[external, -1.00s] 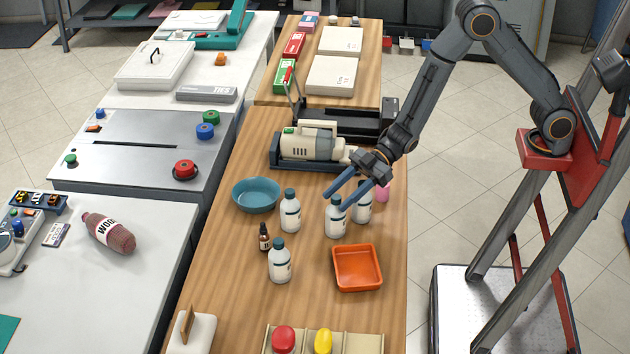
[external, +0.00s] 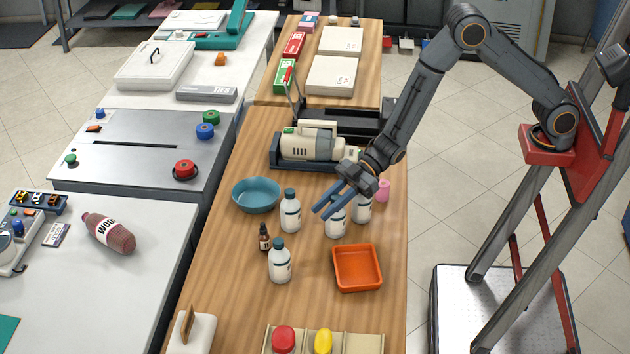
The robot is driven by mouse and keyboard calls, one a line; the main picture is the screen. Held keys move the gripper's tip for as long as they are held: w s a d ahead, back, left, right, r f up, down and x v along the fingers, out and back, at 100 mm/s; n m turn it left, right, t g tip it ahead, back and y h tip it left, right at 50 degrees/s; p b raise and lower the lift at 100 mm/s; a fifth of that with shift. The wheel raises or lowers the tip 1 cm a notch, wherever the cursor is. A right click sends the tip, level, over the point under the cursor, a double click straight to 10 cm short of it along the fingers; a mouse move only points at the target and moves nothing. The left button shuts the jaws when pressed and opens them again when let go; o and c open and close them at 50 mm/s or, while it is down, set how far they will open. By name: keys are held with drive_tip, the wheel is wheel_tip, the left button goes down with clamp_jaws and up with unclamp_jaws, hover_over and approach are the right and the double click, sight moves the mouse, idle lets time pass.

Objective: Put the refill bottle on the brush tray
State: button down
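Several white bottles with dark caps stand upright on the wooden table, and I cannot tell which is the refill bottle. One (external: 290,213) is beside the blue bowl, one (external: 280,263) nearer the front, one (external: 336,224) under my gripper, and one (external: 362,209) just behind it to the right. My gripper (external: 322,212) has its two blue fingers apart, with nothing seen between them. It is over the bottle under it and hides part of its top. An empty orange tray (external: 376,284), perhaps the brush tray, lies in front of that bottle.
A small brown dropper bottle (external: 264,238) stands among the white bottles. The blue bowl (external: 256,195) is at left, a pink cup (external: 383,189) at right. A beige handheld machine (external: 308,143) is behind. A beige divided holder (external: 352,344) with red and yellow items is in front.

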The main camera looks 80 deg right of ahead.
drive_tip(key=shift+r, duration=0.15)
wheel_tip(320, 180, up, 10)
drive_tip(key=b, duration=0.1)
drive_tip(key=shift+b, duration=0.35)
idle(0.4)
